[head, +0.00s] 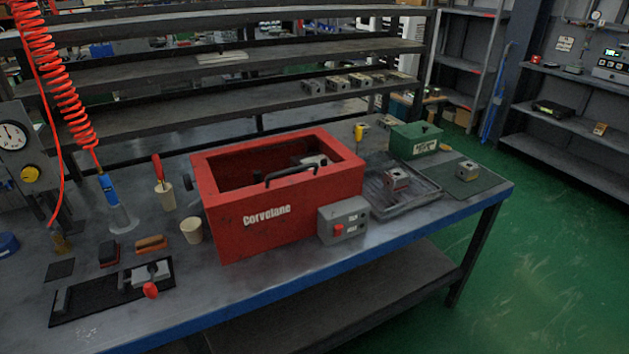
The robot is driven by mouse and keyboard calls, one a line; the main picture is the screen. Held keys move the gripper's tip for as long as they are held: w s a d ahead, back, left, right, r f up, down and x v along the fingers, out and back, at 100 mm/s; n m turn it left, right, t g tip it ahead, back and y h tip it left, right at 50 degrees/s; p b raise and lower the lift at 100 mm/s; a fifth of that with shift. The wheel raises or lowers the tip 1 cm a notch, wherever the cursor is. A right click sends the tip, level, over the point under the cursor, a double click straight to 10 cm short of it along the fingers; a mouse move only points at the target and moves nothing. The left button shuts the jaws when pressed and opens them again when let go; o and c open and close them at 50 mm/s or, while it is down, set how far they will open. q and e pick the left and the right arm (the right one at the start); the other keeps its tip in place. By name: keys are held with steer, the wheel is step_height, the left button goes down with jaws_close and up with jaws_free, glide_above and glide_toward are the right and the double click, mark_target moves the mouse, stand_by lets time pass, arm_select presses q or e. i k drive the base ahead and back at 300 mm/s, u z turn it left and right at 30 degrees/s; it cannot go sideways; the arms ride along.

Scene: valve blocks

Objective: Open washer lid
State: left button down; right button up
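The washer is a red box (325,200) marked "Corvelane" in the middle of the workbench. Its top shows a red rim around a dark interior, with a grey part (315,160) visible inside. A black bar handle (290,175) arches up at the front of the top. I cannot tell whether a clear lid panel covers the opening; no raised lid shows. A grey control box (343,220) with a red switch is on the front right of the washer. Neither of my grippers is in view, and nothing touches the handle.
Right of the washer are a black tray (420,200) with a metal block (397,179), a green box (415,140) and a dark mat (483,179) with another block. Left are cups, brushes and a black mat (75,306) with a red-knobbed fixture. A red coiled hose (62,85) hangs at left.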

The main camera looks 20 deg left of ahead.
mark_target(211, 199)
steer(key=z, duration=1.75)
steer(key=k, duration=0.9)
steer(key=u, duration=0.7)
steer(key=i, duration=0.5)
